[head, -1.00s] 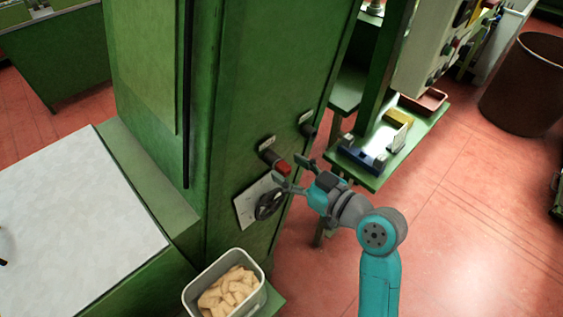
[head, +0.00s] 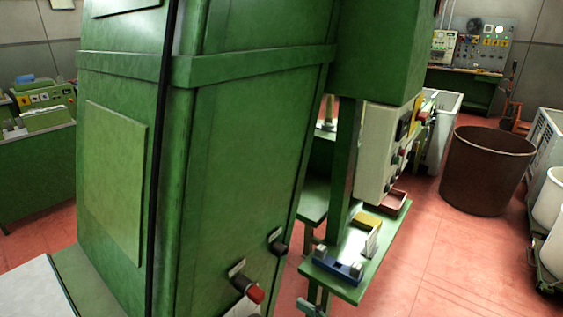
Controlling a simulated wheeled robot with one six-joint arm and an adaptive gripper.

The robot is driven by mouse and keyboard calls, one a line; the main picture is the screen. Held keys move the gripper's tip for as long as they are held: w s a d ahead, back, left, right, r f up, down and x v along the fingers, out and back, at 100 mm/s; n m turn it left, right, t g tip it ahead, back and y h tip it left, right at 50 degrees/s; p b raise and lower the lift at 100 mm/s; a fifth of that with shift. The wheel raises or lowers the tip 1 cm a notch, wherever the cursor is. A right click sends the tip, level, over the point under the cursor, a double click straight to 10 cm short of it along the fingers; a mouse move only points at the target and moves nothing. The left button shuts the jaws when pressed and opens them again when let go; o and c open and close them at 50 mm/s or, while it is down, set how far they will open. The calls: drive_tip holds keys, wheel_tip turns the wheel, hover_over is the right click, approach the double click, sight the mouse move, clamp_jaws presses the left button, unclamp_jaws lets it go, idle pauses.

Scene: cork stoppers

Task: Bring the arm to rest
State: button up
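The rest of the gripper and the arm are cut off below the picture. Whether its fingers are apart or closed cannot be seen, nor whether anything is between them. To its left, a lever with a red end (head: 255,293) sticks out of the tall green machine (head: 240,150). A gap shows between this lever and the visible part of the gripper.
A dark knob (head: 278,243) sits above the red-ended lever. The green shelf (head: 375,262) carries a blue-and-grey fixture (head: 338,264) and a yellow block (head: 368,220). A brown bin (head: 485,175) stands at the right. Red floor (head: 440,265) is open between shelf and bin.

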drive_tip(key=s+d+f+m+t+h, duration=0.3)
drive_tip(key=s+d+f+m+h, duration=0.6)
drive_tip(key=s+f, duration=0.45)
drive_tip(key=s+d+r+h, duration=0.1)
drive_tip(key=s+d, duration=0.2)
drive_tip(key=s, duration=0.7)
drive_tip(key=s+d+r+t+h, duration=0.1)
drive_tip(key=s+d+h, duration=0.1)
drive_tip(key=s, duration=0.7)
drive_tip(key=shift+s+d, duration=0.4)
drive_tip(key=shift+d, duration=0.45)
drive_tip(key=shift+s+r, duration=0.25)
drive_tip(key=shift+s, duration=0.05)
drive_tip(key=shift+c, duration=0.4)
